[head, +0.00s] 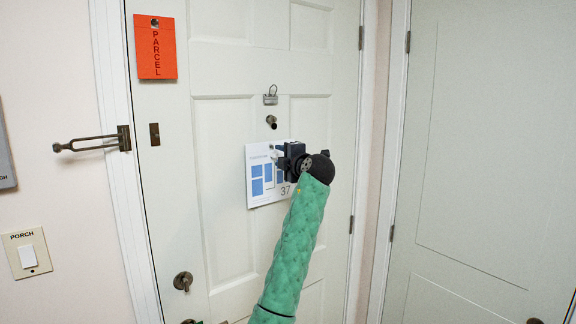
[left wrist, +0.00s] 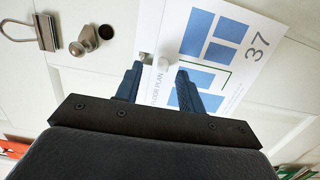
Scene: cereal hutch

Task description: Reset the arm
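My left gripper (head: 284,161) is at the end of a green-sleeved arm, in front of the white door (head: 222,130). It is close to a white floor plan sheet (head: 256,197) with blue blocks and the number 37. In the left wrist view, its two dark fingers (left wrist: 160,76) stand apart, pointing at the sheet (left wrist: 270,27). The fingers look open. The gripper hides part of the sheet in the head view. My right gripper is not in view.
An orange PARCEL card (head: 155,48) hangs at the door's upper left. A clip (head: 270,96) and a peephole (head: 271,121) are above the sheet. A swing-bar latch (head: 92,142) sticks out at left. A PORCH switch (head: 27,257) and door knob (head: 183,281) are lower.

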